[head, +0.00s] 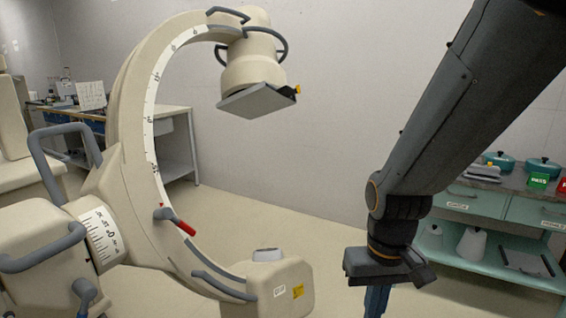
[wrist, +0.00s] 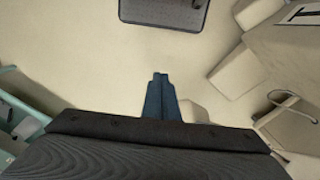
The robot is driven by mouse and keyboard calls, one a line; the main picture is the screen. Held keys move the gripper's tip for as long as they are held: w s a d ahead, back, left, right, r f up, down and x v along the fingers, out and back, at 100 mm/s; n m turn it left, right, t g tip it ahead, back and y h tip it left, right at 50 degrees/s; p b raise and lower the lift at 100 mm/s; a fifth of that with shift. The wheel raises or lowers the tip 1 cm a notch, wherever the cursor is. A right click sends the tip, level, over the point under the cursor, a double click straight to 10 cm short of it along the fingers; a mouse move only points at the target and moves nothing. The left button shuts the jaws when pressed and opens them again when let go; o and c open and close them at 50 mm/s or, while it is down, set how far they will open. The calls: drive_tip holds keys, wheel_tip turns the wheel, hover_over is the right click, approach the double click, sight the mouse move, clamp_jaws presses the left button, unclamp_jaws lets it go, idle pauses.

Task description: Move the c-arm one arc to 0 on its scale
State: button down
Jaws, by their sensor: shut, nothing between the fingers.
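The cream c-arm arc (head: 128,100) stands at the left of the head view, with a white scale strip (head: 150,105) along its curve. The scale's numbers are too small to read. A small red mark and a lever with a red grip (head: 185,229) sit at the strip's lower end. The arc carries a detector head (head: 254,70) at the top and a box-shaped unit (head: 280,283) at the bottom. My gripper (head: 377,302) is shut and empty, pointing down, right of the lower unit and apart from it. Its closed blue fingers also show in the wrist view (wrist: 160,78).
A second white scale (head: 101,236) is on the c-arm's joint, beside grey handles (head: 62,150). A teal cart (head: 480,235) with pots and drawers stands at the right. A bench (head: 175,150) is behind the arc. Floor (head: 335,230) is clear between arc and cart.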

idle(0.4)
drive_tip(key=c, duration=1.8)
unclamp_jaws()
